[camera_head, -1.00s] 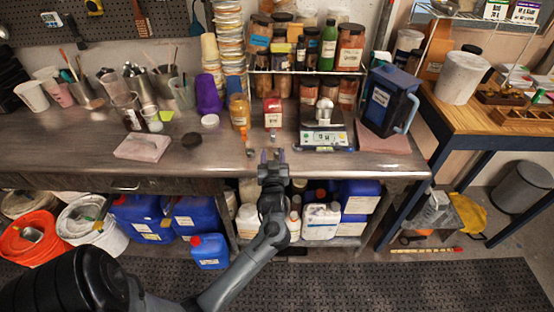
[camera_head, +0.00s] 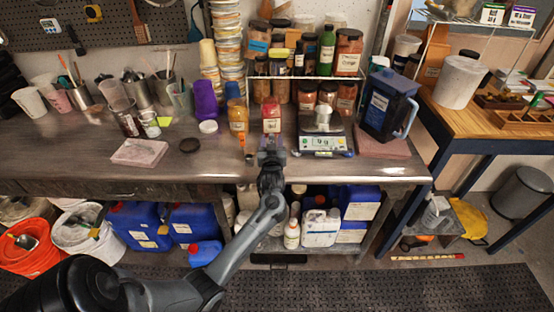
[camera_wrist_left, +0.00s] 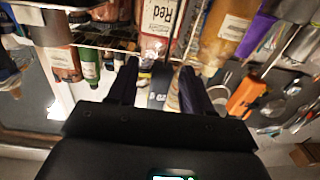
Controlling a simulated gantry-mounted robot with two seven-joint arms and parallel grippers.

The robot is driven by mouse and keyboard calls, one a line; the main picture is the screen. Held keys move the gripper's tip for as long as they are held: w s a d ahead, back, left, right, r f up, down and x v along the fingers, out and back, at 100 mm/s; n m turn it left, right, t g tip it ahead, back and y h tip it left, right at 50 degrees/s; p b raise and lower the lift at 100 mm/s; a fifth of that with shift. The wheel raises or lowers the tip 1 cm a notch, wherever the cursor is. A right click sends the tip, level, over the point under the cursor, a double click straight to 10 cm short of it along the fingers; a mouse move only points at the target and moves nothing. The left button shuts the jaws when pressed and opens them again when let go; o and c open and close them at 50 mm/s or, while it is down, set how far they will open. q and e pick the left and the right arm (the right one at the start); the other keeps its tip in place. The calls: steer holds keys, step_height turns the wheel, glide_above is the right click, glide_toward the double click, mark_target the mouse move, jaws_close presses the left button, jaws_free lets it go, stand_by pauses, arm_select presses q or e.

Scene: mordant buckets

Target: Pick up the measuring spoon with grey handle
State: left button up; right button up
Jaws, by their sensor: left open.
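A dark grey handle (camera_wrist_left: 158,88) with small pale markings, apparently the measuring spoon's, lies between the fingers in the left wrist view; its bowl is hard to make out there. In the head view my gripper hides it. My left gripper (camera_head: 271,146) is open over the front of the metal bench, just before the red-labelled jar. Its two fingers also show in the left wrist view (camera_wrist_left: 155,85), one on each side of the handle; I cannot tell if they touch it. My right gripper is not in view.
An orange-handled utensil (camera_wrist_left: 245,95) lies beside the gripper. The red-labelled jar (camera_head: 271,121) and an amber jar (camera_head: 238,117) stand close behind. A scale (camera_head: 325,144) stands to the right.

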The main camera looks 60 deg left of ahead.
mark_target(273, 135)
arm_select(q)
steer(key=shift+c, duration=0.3)
jaws_close()
steer(key=shift+r, duration=0.15)
steer(key=shift+r, duration=0.6)
steer(key=r, duration=0.1)
steer(key=d+r+p, duration=0.1)
steer(key=r, duration=0.1)
steer(key=shift+w+r, duration=0.1)
steer(key=d+r+p, duration=0.2)
steer(key=d+r, duration=0.4)
steer(key=d, duration=0.4)
steer(key=shift+w+d+r, duration=0.15)
steer(key=shift+w+d, duration=0.15)
steer(key=shift+w, duration=0.1)
